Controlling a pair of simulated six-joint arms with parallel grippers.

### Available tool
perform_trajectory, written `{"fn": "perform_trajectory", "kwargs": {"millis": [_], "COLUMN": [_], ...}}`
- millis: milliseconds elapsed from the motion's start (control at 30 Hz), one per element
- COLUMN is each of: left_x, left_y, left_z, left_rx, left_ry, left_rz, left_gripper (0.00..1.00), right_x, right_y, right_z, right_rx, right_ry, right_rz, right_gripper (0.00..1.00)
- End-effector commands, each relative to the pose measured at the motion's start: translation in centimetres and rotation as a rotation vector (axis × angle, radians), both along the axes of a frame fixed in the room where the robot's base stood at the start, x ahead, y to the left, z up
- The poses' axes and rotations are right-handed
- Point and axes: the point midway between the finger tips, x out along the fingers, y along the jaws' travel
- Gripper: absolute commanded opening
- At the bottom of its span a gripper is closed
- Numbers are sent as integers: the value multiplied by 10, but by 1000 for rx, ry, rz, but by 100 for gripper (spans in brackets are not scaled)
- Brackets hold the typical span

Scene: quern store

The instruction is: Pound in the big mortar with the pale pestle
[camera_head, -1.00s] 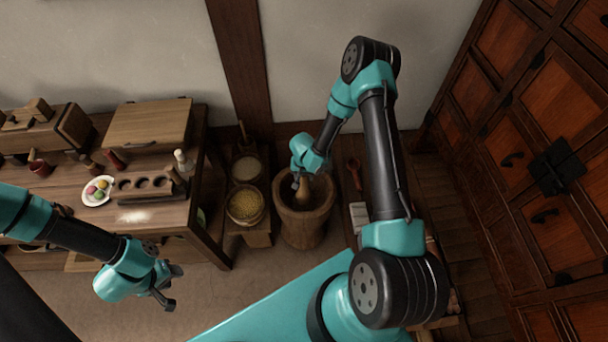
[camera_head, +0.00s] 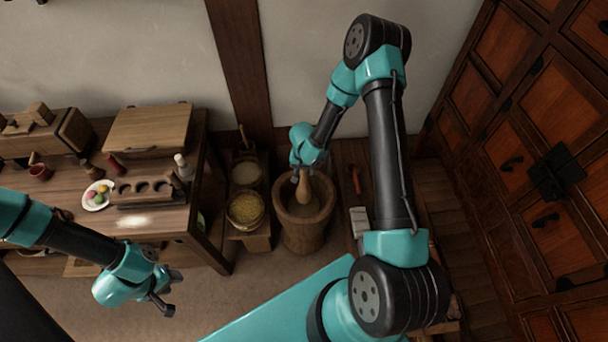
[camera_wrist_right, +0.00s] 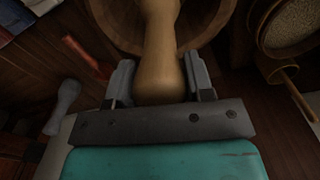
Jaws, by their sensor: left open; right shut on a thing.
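The big mortar (camera_head: 304,238) is a wide wooden tub standing on the floor near the back wall. The pale pestle (camera_head: 304,190) is upright over its opening, with its lower end inside the mouth. My right gripper (camera_head: 301,174) is shut on the pestle's upper part. In the right wrist view the pestle (camera_wrist_right: 160,50) sits between both fingers of the gripper (camera_wrist_right: 160,82), with the mortar rim (camera_wrist_right: 215,28) beyond. Whether the pestle's tip touches the bottom is hard to tell. My left gripper (camera_head: 165,296) is open and empty, over the floor in front of the table.
A low stand left of the mortar holds a basket of yellow grain (camera_head: 245,209) and a pale-filled tub (camera_head: 246,171). A red-brown tool (camera_head: 355,180) lies right of the mortar. The table (camera_head: 165,217) carries a plate of colored balls (camera_head: 97,196). A cabinet (camera_head: 540,150) stands right.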

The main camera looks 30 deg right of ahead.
Motion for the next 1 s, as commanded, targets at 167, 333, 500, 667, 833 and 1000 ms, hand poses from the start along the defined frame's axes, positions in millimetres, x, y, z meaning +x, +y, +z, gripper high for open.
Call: {"fn": "perform_trajectory", "kwargs": {"millis": [167,333,500,667,833,1000], "left_x": [0,0,0,0,0,0], "left_y": [0,0,0,0,0,0], "left_z": [0,0,0,0,0,0], "left_rx": [0,0,0,0,0,0], "left_ry": [0,0,0,0,0,0], "left_rz": [0,0,0,0,0,0], "left_gripper": [43,43,43,43,43,43], "right_x": [0,0,1,1,1,1], "right_y": [0,0,0,1,1,1], "right_z": [1,3,21,44,67,88], "right_rx": [0,-1,-1,-1,-1,0], "right_ry": [0,-1,-3,-3,-4,-2], "right_rz": [1,1,1,1,1,0], "right_gripper": [15,15,15,15,15,15]}}
